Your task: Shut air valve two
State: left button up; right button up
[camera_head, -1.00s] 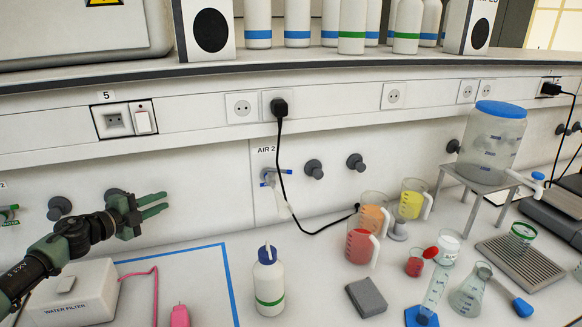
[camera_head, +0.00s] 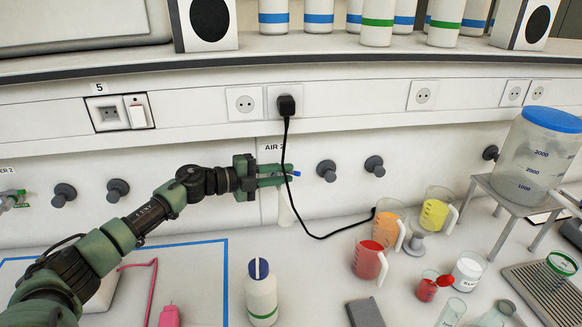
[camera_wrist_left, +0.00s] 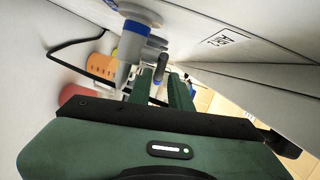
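The AIR 2 valve is on the back wall under its label (camera_head: 273,147). In the head view my left gripper (camera_head: 282,174) covers most of it. Only the blue tip of the valve handle (camera_head: 297,173) shows, just right of the fingertips. A white nozzle (camera_head: 286,208) hangs below. In the left wrist view the grey valve body with a blue ring (camera_wrist_left: 134,42) is just ahead of the fingers (camera_wrist_left: 160,90). The fingers are apart, with a gap between them. Whether they touch the handle is hidden. My right gripper is not in view.
A black cable (camera_head: 292,200) hangs from the plug (camera_head: 286,105) close beside the fingertips. Dark wall knobs (camera_head: 326,170) are to the right. A white bottle (camera_head: 261,293) stands on the bench below. Coloured beakers (camera_head: 370,262) stand to the right.

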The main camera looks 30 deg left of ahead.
aim_at(289, 173)
pick_arm(q)
jog(key=x, duration=0.2)
jog(key=shift+w+d+f, duration=0.1)
jog(key=shift+w, duration=0.35)
jog(key=shift+f, duration=0.1)
grip_shut()
jog(key=shift+s, duration=0.1)
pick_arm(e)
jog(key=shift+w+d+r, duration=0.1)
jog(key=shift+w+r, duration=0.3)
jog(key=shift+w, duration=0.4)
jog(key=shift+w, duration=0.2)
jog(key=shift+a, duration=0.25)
